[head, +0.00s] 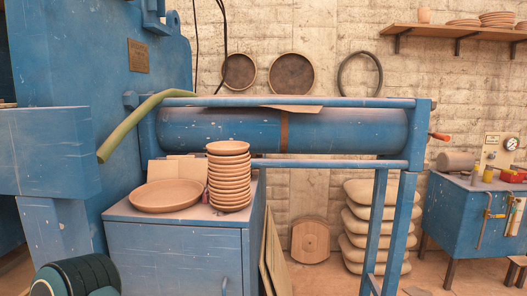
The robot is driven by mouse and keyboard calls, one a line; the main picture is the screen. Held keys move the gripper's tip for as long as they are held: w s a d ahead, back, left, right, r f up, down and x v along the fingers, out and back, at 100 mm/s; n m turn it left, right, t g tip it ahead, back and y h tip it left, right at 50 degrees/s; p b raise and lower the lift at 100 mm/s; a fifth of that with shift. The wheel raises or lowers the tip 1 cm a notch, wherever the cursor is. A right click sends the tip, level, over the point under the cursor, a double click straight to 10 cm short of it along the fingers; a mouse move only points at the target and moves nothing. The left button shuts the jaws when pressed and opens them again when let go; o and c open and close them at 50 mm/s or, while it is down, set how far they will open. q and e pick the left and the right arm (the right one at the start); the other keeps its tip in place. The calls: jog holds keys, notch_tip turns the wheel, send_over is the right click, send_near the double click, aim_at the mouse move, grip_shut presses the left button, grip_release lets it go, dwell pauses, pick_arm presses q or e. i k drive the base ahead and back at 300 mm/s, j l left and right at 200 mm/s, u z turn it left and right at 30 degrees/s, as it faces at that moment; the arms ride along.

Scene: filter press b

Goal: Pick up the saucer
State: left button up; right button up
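A stack of small round terracotta saucers (229,178) stands upright on the right part of the blue cabinet top (122,211). The top saucer (228,148) is uncovered and shows its shallow inside. A wide, shallow terracotta dish (166,196) lies flat to the left of the stack, close to it. Neither of my grippers shows in the head view, so whether they are open or shut is hidden. Nothing is seen touching the stack.
A blue rail (330,163) and large cylinder (340,131) run behind and above the stack. A green hose (135,122) hangs at the left. Flat boards (180,168) lean behind the dish. A blue press block (50,150) stands left. Stacked sacks (375,240) sit on the floor.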

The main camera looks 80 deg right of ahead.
aim_at(222, 148)
jog(key=z, duration=2.25)
